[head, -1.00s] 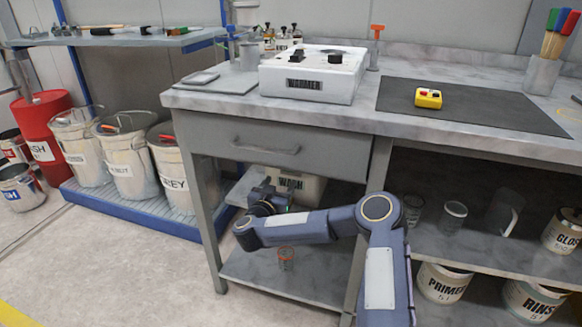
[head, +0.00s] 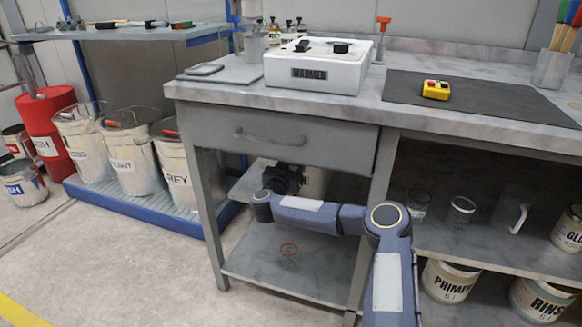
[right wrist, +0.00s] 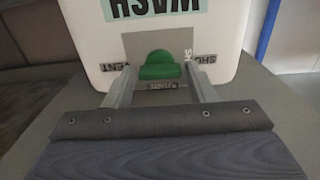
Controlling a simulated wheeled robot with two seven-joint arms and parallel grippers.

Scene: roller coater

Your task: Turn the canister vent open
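The white wash canister (head: 316,182) stands on the middle shelf under the drawer, mostly hidden behind my right arm in the head view. In the right wrist view its white body (right wrist: 222,40) shows a label upside down. A green vent knob (right wrist: 160,66) sits on a grey plate on it, with small labels around. My right gripper (right wrist: 159,75) is open, its two fingers apart on either side of the knob, with gaps visible. I cannot tell how far the fingertips reach past it. In the head view that gripper is dark and hard to make out. My left gripper is not in view.
The drawer (head: 275,142) is close above my right arm, and a table leg (head: 205,215) stands to the left. Glasses and labelled tins fill the shelves at right.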

